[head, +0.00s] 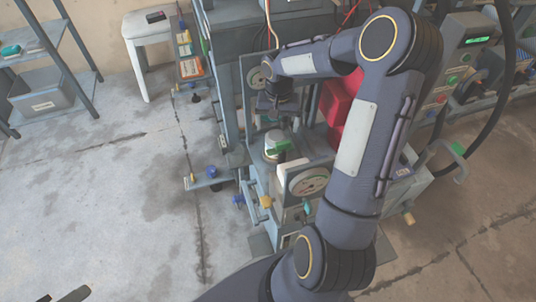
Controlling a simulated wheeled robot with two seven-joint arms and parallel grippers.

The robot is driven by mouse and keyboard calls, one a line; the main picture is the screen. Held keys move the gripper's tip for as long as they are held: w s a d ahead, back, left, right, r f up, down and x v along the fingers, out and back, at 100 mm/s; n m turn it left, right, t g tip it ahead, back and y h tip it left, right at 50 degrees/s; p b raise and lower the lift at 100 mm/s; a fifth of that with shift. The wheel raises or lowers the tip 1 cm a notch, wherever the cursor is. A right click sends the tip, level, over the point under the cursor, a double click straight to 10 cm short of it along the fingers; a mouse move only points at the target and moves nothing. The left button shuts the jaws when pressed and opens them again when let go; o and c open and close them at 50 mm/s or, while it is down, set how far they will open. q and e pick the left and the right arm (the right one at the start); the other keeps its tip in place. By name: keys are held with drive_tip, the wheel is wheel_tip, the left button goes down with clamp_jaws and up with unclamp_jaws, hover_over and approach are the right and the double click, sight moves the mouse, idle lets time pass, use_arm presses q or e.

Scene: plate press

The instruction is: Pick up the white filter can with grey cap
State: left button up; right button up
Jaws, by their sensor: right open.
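A small white can with a greyish cap (273,139), which looks like the filter can, stands upright among the press parts near the middle of the head view. My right gripper (275,108) points down just above it, open and empty, with a small gap between them as far as I can tell. My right arm reaches over the press from the lower right and hides part of it. A dark tip at the bottom left edge looks like part of my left gripper (75,294). Its jaws are mostly out of frame.
A round dial (308,181) and a green part (284,155) sit close to the can. A control panel (465,50) is at the upper right. A shelf with a grey bin (42,92) is at left. The left floor is clear.

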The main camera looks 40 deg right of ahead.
sight(276, 135)
drive_tip(key=shift+w+d+f, duration=0.1)
drive_tip(key=shift+w+f, duration=0.05)
drive_tip(key=shift+f, duration=0.5)
wheel_tip(276, 135, down, 2)
drive_tip(key=shift+f+b, duration=0.25)
drive_tip(key=shift+b, duration=0.4)
wheel_tip(276, 135, down, 5)
drive_tip(key=b, duration=0.2)
drive_tip(key=shift+w+b, duration=0.15)
drive_tip(key=shift+b, duration=0.25)
drive_tip(key=shift+r, duration=0.15)
drive_tip(key=c, duration=1.2)
